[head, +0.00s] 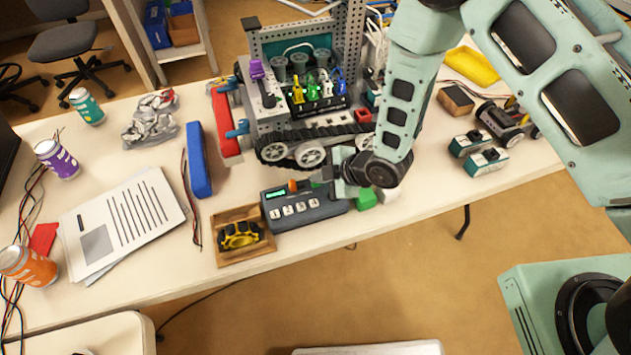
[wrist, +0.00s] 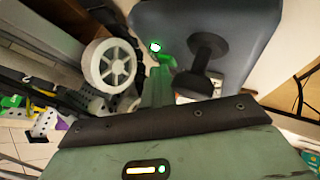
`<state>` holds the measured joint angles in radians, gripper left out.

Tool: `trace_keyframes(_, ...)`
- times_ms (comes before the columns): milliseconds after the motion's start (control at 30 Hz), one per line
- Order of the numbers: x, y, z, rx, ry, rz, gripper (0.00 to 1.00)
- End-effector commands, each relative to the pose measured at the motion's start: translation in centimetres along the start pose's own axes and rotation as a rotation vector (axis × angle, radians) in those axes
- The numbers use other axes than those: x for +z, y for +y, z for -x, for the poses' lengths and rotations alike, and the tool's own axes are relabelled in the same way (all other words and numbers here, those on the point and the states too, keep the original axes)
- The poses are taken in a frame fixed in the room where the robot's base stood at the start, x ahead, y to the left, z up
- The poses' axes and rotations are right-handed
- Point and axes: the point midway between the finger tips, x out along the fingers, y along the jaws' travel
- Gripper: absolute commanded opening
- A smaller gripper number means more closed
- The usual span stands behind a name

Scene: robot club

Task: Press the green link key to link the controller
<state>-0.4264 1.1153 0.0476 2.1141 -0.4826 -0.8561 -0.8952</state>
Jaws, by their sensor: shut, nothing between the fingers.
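The controller (head: 305,211) is a dark grey box near the table's front edge, with a small green display, an orange knob and white keys. In the wrist view its grey-blue body (wrist: 250,30) fills the top. A bright green light (wrist: 155,47) glows on it, and a green part, seemingly the link key (wrist: 166,62), shows just below the light. My gripper (head: 328,184) is shut and empty over the controller's back right part. In the wrist view its narrow fingers (wrist: 160,85) reach to the green part. Whether they touch it, I cannot tell.
A tracked robot (head: 300,110) stands close behind the controller; its wheel (wrist: 110,66) shows in the wrist view. A wooden tray (head: 243,262) with a yellow-black wheel sits left of the controller. A green block (head: 366,199) is close on its right. Papers (head: 125,220) lie farther left.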

Motion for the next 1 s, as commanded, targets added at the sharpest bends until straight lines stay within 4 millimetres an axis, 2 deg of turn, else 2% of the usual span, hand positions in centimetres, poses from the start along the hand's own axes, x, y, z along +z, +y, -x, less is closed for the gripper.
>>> trace_keyframes(1000, -0.9, 0.9, 1.4, -0.001, -0.001, 0.0, 0.0)
